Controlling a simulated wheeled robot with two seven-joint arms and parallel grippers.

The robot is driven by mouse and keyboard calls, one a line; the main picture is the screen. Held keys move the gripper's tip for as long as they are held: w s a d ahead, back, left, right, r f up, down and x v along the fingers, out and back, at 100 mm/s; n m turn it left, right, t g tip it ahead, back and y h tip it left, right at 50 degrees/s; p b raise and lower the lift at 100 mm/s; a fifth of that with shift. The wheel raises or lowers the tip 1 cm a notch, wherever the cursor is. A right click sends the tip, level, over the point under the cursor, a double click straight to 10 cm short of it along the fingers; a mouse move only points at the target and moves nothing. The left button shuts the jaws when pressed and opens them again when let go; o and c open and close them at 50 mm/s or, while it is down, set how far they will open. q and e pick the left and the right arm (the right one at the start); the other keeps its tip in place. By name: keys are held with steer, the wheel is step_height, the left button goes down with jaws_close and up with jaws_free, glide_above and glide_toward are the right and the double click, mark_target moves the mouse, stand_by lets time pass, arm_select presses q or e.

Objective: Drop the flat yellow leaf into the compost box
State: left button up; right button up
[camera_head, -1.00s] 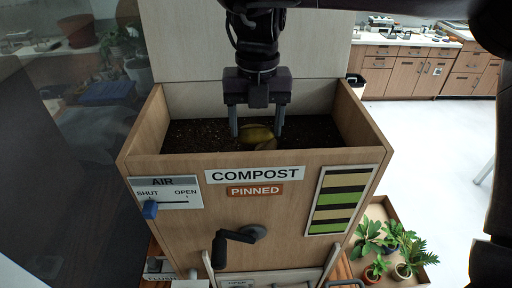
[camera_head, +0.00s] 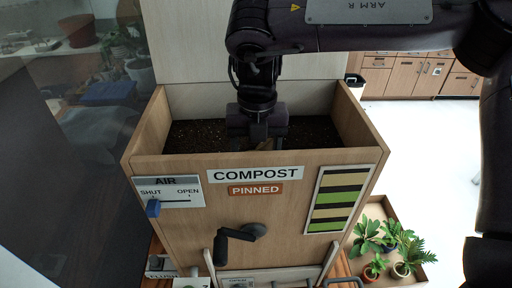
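The compost box (camera_head: 160,130) is a tall wooden bin with dark soil (camera_head: 200,134) inside, an open top and a "COMPOST" label on its front. My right gripper (camera_head: 262,142), on the arm coming in from the right, points down inside the box, low over the soil behind the front wall. A small yellow-brown piece, seemingly the yellow leaf (camera_head: 265,145), shows at its fingertips; most of it is hidden by the gripper and wall. I cannot tell whether the fingers are closed on it. My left gripper is not in view.
The box front has an air slider (camera_head: 153,208) by SHUT, a black crank (camera_head: 236,239) and a striped colour panel (camera_head: 331,199). A wooden tray (camera_head: 375,210) of small potted plants stands at lower right. White floor is clear beyond.

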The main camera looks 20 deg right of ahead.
steer(key=shift+w+f, duration=0.1)
steer(key=shift+f, duration=0.25)
steer(key=o, duration=1)
steer(key=shift+r, duration=0.15)
steer(key=shift+r, duration=0.35)
step_height(320, 180, up, 12)
steer(key=shift+d+r, duration=0.1)
steer(key=shift+r, duration=0.05)
